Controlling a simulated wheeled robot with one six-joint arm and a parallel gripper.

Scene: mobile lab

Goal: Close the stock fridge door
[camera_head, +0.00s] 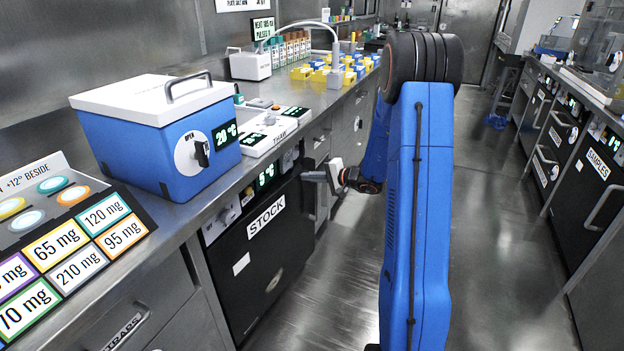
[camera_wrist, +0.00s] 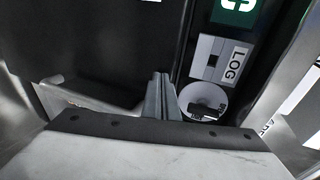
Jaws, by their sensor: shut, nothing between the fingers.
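The stock fridge door (camera_head: 256,262) is a dark panel with a white STOCK label, under the left bench. It looks flush or almost flush with the bench front; I cannot tell whether a small gap is left. A green 5° display (camera_head: 265,176) sits above it. My gripper (camera_head: 322,175) is at the door's upper right edge, close to the bench front; contact is unclear. In the wrist view the fingers (camera_wrist: 160,95) are together and empty, beside a dark panel and a strip with a LOG label (camera_wrist: 232,62) and a round dial (camera_wrist: 203,102).
A blue box with a white lid (camera_head: 155,125) stands on the left bench (camera_head: 190,215). Bottles and coloured racks stand farther back. A SAMPLES unit (camera_head: 600,175) is on the right. The aisle floor (camera_head: 495,270) is clear around my blue arm.

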